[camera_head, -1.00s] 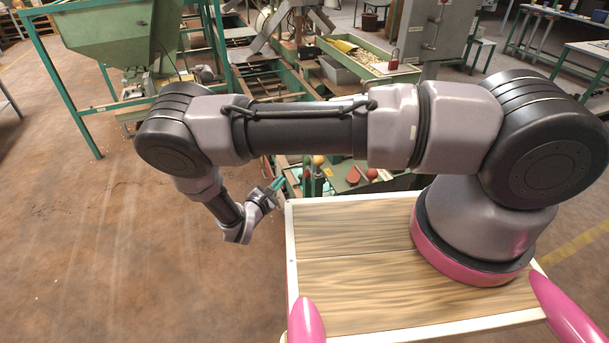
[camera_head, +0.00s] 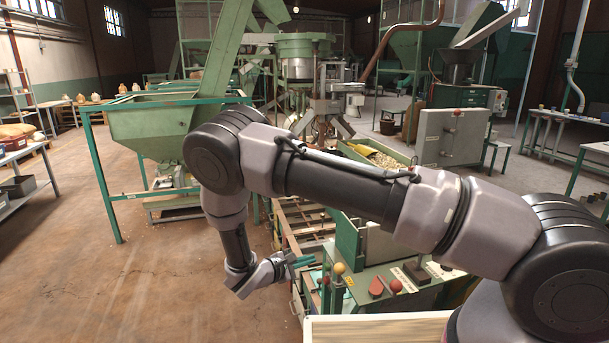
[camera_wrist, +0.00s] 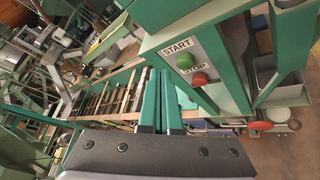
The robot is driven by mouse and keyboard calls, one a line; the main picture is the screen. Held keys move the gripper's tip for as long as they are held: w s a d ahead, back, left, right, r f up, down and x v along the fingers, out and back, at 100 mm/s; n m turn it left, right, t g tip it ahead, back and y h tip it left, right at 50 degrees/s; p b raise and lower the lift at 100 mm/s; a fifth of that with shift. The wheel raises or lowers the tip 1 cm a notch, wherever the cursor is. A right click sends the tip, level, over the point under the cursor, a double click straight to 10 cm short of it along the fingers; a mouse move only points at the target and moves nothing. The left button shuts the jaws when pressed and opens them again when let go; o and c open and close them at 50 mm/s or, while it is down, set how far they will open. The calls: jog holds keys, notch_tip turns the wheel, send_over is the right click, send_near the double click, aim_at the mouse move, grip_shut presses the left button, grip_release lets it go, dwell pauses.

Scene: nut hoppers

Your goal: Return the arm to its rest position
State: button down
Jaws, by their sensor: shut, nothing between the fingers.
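My gripper (camera_head: 302,261) is at the end of my arm, low in the middle of the head view, in front of the green machine's control panel. It also shows in the wrist view (camera_wrist: 160,80), where its two green fingers are close together and hold nothing. My arm is bent, with the elbow raised at left and the forearm hanging down. In the wrist view a green START button (camera_wrist: 184,61) and a red STOP button (camera_wrist: 198,79) sit on a panel to the right of the fingers.
A control panel (camera_head: 400,296) with red and yellow knobs stands just right of my gripper. A green hopper (camera_head: 152,128) on a frame stands at back left. A grey cabinet (camera_head: 452,138) stands at back right. The brown floor (camera_head: 170,285) at left is clear.

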jog(key=s+d+r+m+g+y, duration=0.1)
jog(key=d+r+m+g+y, duration=0.4)
jog(key=r, duration=1)
jog(key=s+d+r+m+g, duration=0.2)
jog(key=d+r+m+g, duration=0.2)
jog(key=d+r+m, duration=0.75)
jog(key=s+d+r+m+t+y, duration=0.2)
jog(key=s+d+r+t+y, duration=0.1)
jog(key=s+r, duration=0.5)
jog(key=s+d+r+m+t+y, duration=0.3)
jog(key=s+r, duration=0.6)
jog(key=r, duration=0.5)
jog(key=shift+s+d+r+y, duration=0.2)
jog(key=shift+d+y, duration=0.25)
jog(key=shift+y, duration=0.35)
